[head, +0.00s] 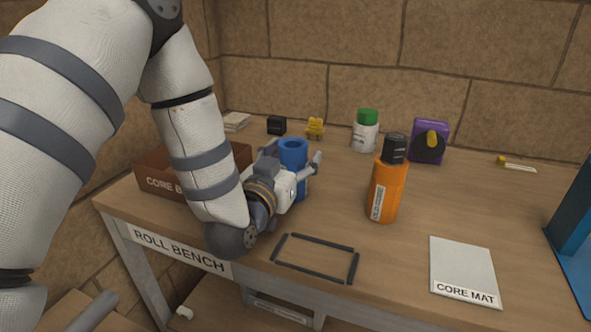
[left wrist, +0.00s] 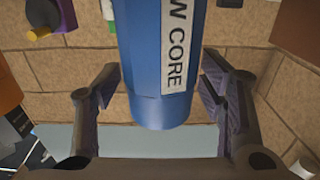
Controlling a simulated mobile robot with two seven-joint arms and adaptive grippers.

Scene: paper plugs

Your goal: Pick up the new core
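The new core (head: 293,152) is a blue upright cylinder on the bench, left of the middle in the head view. In the left wrist view the new core (left wrist: 150,60) fills the middle, with a white label partly reading "W CORE". My left gripper (head: 294,168) is low in front of the core, with its fingers spread to either side of it. In the left wrist view the fingers (left wrist: 160,98) stand apart, and gaps show beside the core's near end. Part of the core is hidden by the gripper in the head view. My right gripper is not in view.
A brown core box (head: 160,183) stands left, partly behind my arm. An orange bottle (head: 383,190) stands to the right of the core. A black rectangular outline (head: 318,276) and the white core mat (head: 462,265) lie near the front edge. Small items line the back.

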